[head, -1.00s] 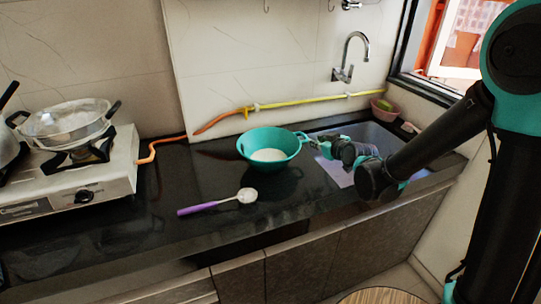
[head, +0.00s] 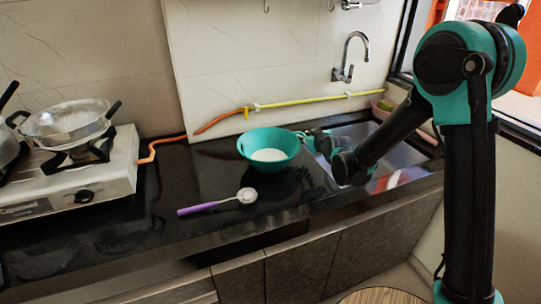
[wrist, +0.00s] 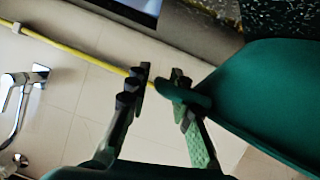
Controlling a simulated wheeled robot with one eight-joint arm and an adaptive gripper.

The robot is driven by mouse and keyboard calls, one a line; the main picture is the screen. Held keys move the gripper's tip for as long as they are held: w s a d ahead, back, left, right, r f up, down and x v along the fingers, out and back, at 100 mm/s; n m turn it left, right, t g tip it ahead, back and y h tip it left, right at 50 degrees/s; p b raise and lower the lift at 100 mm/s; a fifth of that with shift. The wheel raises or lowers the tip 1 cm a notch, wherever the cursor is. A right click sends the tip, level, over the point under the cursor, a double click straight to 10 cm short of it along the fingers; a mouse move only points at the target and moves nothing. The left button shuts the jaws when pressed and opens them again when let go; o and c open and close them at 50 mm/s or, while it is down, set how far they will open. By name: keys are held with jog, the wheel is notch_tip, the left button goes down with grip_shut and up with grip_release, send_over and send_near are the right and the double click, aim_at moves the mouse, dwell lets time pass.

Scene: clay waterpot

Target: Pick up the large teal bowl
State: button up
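The large teal bowl (head: 285,153) stands upright on the black counter, with something white showing at its inner bottom. In the wrist view the bowl (wrist: 275,95) fills the right side, and its short handle (wrist: 190,98) points left toward my fingers. My gripper (wrist: 160,78) is open, and the handle's tip lies between the two fingers, close to the right one. I cannot tell whether they touch. In the head view my gripper (head: 307,138) is at the bowl's right rim, and its fingers are small there.
A spoon with a purple handle (head: 197,209) lies in front of the bowl. A stove (head: 100,185) with a metal pan (head: 65,122) stands at left. The sink (head: 400,152) is behind my arm, with a tap (head: 346,62) above. A yellow pipe (head: 300,101) runs along the wall.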

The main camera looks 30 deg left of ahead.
jog(key=shift+c, duration=0.3)
grip_shut()
jog(key=shift+r, duration=0.1)
